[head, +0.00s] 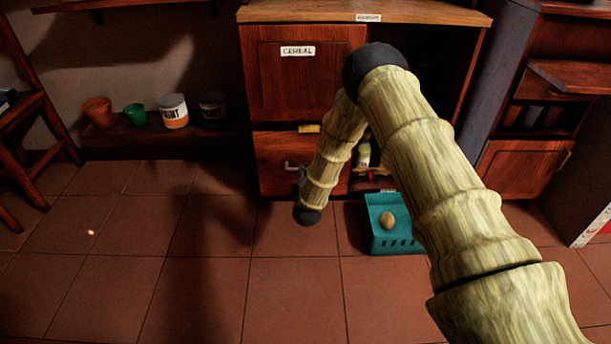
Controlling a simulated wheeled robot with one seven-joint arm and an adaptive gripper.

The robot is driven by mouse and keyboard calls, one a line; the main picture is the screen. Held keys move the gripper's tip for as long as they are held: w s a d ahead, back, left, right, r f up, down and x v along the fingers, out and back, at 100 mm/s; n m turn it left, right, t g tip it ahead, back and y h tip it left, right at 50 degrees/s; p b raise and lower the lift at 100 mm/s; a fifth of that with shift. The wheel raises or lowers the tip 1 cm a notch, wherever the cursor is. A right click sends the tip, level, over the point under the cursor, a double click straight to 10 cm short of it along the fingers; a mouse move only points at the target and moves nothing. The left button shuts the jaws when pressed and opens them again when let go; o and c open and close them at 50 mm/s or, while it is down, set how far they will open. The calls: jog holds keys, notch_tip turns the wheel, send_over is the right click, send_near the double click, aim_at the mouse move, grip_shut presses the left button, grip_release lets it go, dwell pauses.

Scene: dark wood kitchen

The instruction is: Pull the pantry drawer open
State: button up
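The wooden cabinet (250,70) stands ahead of me. Its upper front (285,85) carries a "CEREAL" label. Below it is a wooden drawer front (272,150) with a small metal handle (291,165) and a yellow tag (308,128) at its top edge. The drawer front looks flush with the cabinet. My arm comes in from the lower right, and its forearm hangs down in front of the drawer, covering its right part.
A teal crate (380,243) with a brown egg-like object (388,219) stands on the tiled floor, right of the drawer. A bottle (364,153) sits in the cabinet's open lower right section. Pots and cans line a low shelf (150,134) at left. Floor at front left is clear.

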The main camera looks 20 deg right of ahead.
jog(key=shift+b+x, duration=0.45)
jog(key=shift+x, duration=1.05)
grip_shut()
